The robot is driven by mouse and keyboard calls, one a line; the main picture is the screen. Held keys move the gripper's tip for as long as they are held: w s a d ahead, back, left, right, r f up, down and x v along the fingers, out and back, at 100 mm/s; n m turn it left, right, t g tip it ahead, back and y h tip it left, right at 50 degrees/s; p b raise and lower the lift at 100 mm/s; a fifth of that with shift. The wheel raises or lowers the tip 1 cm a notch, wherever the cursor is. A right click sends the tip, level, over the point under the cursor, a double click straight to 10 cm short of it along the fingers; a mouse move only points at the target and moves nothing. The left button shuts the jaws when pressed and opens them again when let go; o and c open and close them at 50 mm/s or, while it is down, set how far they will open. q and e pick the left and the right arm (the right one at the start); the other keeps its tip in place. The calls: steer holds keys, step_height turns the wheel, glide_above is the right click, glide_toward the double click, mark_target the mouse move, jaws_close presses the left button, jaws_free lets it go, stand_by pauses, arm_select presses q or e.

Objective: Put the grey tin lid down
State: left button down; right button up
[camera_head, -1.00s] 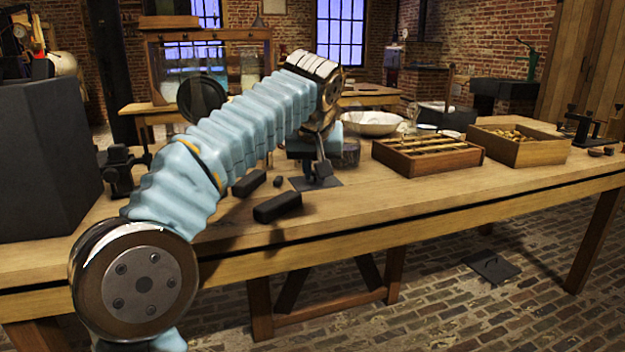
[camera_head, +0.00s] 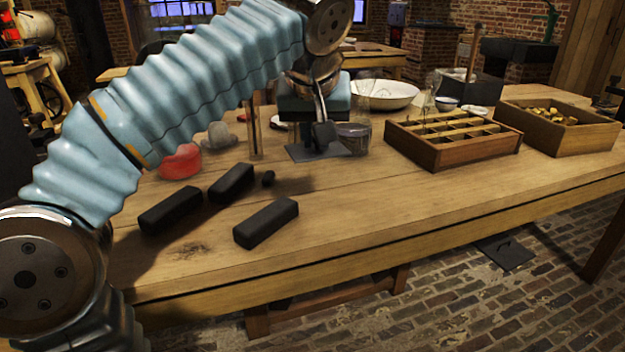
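The grey tin lid (camera_head: 301,153) is a flat, dark grey, square plate. It is roughly level, low over or on the bench top, beside a glass jar. My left gripper (camera_head: 318,142) points down at the lid from above, its dark fingers shut on it. The exact grip point is hidden by the fingers. I cannot tell whether the lid touches the wood. My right gripper is not in view.
Black blocks (camera_head: 266,222) lie on the bench (camera_head: 370,215) in front, with a red lump (camera_head: 180,162) at left. The glass jar (camera_head: 354,138) stands close right of the lid. A divided wooden tray (camera_head: 455,152) and a wooden box (camera_head: 560,138) stand further right.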

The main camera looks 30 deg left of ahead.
mark_target(316, 155)
arm_select(q)
steer(key=s, duration=0.1)
steer(key=s+d, duration=0.1)
steer(key=s, duration=0.1)
steer(key=shift+s+d+r, duration=0.15)
steer(key=shift+d+r, duration=0.15)
steer(key=w+a+f, duration=0.1)
steer(key=w, duration=0.1)
steer(key=w+a+f, duration=0.1)
steer(key=w, duration=0.1)
steer(key=w+a+f, duration=0.1)
steer(key=w+a, duration=0.1)
steer(key=shift+w+f, duration=0.3)
steer(key=shift+f, duration=0.05)
steer(key=x, duration=0.3)
steer(key=a+x, duration=0.1)
steer(key=x, duration=0.1)
steer(key=shift+w, duration=0.45)
steer(key=shift+s+f+b+x, duration=0.1)
steer(key=shift+s+b+x, duration=0.05)
steer(key=shift+x, duration=0.7)
steer(key=shift+s+f+b+x, duration=0.1)
steer(key=shift+s+b+x, duration=0.1)
steer(key=shift+x, duration=0.65)
steer(key=shift+s+f+b+x, duration=0.1)
steer(key=shift+s+b+x, duration=0.05)
steer(key=shift+x, duration=0.65)
steer(key=shift+d, duration=0.15)
